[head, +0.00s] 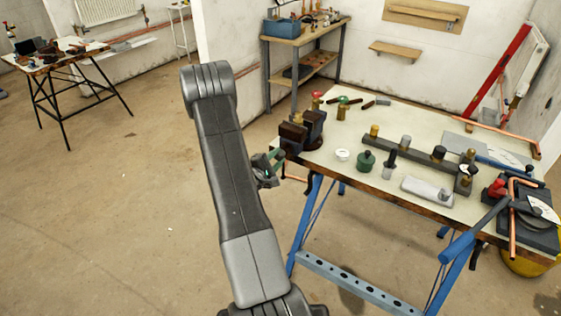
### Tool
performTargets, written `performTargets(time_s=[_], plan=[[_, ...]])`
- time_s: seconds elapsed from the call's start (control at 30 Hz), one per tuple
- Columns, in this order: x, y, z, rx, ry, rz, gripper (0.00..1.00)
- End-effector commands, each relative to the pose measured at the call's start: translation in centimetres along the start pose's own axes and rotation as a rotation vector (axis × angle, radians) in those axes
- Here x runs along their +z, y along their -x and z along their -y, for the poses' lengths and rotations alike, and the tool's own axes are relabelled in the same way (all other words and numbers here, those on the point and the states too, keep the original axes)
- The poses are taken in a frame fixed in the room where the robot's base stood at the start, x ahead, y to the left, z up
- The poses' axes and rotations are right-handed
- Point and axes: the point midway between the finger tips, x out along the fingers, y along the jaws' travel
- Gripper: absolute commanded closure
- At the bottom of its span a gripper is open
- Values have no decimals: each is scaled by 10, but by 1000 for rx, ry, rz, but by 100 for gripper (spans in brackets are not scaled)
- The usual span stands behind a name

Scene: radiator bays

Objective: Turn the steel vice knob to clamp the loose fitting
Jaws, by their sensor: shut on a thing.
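The vice (314,128) is dark with reddish-brown jaws and sits at the left corner of the workbench (385,190). A small brass fitting (297,118) shows at the top of its jaws; I cannot tell how tightly it is held. My gripper (272,164) is at the vice's lower left, just off the bench edge. It is shut on what appears to be the steel vice knob, which is mostly hidden by the fingers. My arm comes up from the bottom of the view, left of the bench.
A copper pipe end (297,180) sticks out beside my gripper. A blue trestle leg (304,226) stands below. The floor at left is clear.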

Motion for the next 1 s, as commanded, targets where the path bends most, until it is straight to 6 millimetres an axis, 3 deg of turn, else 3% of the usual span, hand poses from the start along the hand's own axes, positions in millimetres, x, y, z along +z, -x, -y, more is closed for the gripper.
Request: performTargets(time_s=[0.9, 0.93, 1.0], plan=[[-2, 1, 6, 0, -1021, 2, 100], [0, 1, 2, -2, -1011, 1, 66], [0, 1, 1, -2, -1006, 1, 58]])
